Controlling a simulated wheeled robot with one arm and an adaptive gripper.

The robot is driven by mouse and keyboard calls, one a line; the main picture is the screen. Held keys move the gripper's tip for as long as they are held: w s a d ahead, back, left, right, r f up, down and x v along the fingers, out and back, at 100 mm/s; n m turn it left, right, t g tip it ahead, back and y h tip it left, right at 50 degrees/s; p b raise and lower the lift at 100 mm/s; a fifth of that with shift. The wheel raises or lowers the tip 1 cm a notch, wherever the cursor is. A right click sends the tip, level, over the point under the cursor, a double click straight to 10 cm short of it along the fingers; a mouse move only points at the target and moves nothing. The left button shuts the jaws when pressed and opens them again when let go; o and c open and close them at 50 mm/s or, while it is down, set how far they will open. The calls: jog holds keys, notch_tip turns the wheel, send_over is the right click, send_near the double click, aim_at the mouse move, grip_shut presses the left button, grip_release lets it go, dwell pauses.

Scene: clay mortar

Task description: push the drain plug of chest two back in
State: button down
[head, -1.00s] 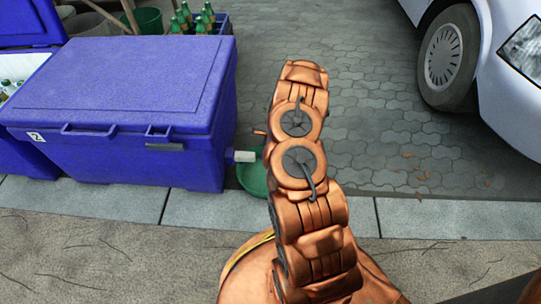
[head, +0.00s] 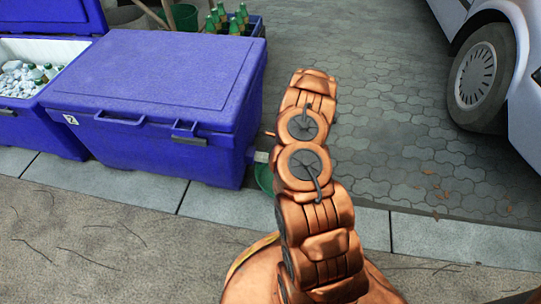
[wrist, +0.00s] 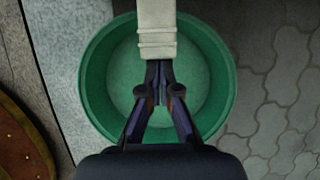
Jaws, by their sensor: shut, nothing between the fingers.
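Chest two (head: 165,100) is a blue cooler with a shut lid and a "2" label, left of my arm in the head view. Its whitish drain plug (head: 262,157) sticks out of the right side, low down, beside my arm. In the wrist view the plug (wrist: 157,25) comes in from the top edge, with a ribbed end. My gripper (wrist: 159,72) is shut and empty, its fingertips at the plug's end. I cannot tell whether they touch it. In the head view my arm hides the gripper.
A green bucket (wrist: 100,75) stands below the plug and gripper. An open cooler (head: 30,105) with ice and bottles is at the left. A crate of green bottles (head: 232,20) stands behind.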

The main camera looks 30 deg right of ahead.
jog(key=shift+w+a, duration=0.2)
jog(key=shift+a, duration=0.05)
jog(key=s+d+r+p, duration=0.5)
jog(key=s+r, duration=0.1)
jog(key=r, duration=0.3)
jog(key=shift+d+r, duration=0.15)
jog(key=shift+d, duration=0.25)
